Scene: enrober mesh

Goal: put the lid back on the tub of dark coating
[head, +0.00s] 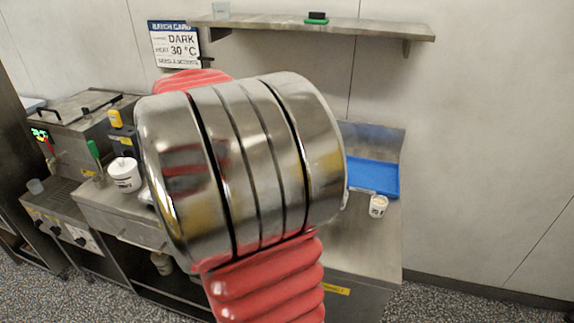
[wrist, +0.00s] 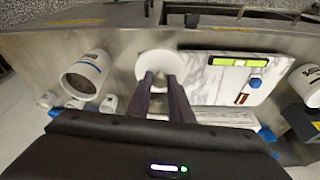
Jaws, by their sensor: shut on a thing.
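My gripper (wrist: 160,86) is shut on a white round lid (wrist: 155,63), seen in the wrist view near the middle of the counter. I cannot tell whether the lid still touches the counter. A white tub with dark lettering (wrist: 306,84) stands at the right edge of the wrist view, cut off. A white tub with dark lettering (head: 124,174) also shows at the left in the head view. Which tub holds dark coating is unclear. My arm hides my gripper in the head view.
A marbled board (wrist: 225,88) right of the lid carries a yellow-green level-like bar (wrist: 240,62) and a blue-capped item (wrist: 256,83). Small white cups (wrist: 108,104) stand at the left. A blue tray (head: 375,178) and a small tub (head: 378,206) are at the right. A shelf (head: 370,29) hangs above.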

